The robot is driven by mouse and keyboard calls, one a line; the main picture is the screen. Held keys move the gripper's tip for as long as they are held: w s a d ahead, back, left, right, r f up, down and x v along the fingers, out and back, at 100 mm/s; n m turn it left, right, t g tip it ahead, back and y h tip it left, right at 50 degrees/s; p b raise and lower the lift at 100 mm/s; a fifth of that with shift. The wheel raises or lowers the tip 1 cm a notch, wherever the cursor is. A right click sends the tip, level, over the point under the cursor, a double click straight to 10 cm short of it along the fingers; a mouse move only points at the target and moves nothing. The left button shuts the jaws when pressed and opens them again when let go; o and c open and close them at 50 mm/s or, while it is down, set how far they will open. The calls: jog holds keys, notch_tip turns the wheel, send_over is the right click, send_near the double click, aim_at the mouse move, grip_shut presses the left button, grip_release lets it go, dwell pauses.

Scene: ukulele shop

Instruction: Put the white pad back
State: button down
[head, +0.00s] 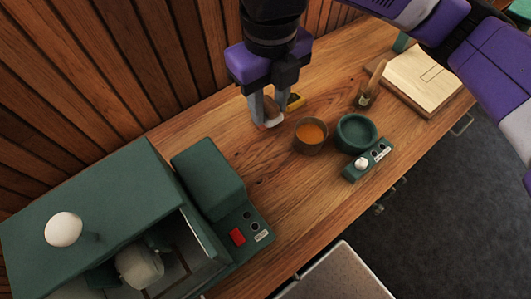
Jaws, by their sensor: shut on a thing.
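My gripper (269,112) points down over the wooden bench, left of the orange-filled bowl. It is shut on a small piece with a brownish upper part and a white lower edge, which I take to be the white pad (271,123). The fingers hide part of it. It is at or just above the bench top; I cannot tell if it touches.
A bowl with orange contents (310,133), a green bowl (355,133) and a green control box (367,160) stand to the right. A brush (365,96) and pale board (421,80) are farther right. A large green machine (90,195) fills the left. Bench between is clear.

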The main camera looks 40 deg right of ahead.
aim_at(268, 164)
jog(key=shift+f, duration=0.15)
notch_tip(268, 164, down, 20)
jog(key=shift+r+p, duration=0.1)
jog(key=shift+p, duration=0.35)
jog(key=c, duration=1)
grip_release()
notch_tip(268, 164, up, 12)
jog(key=shift+b, duration=0.3)
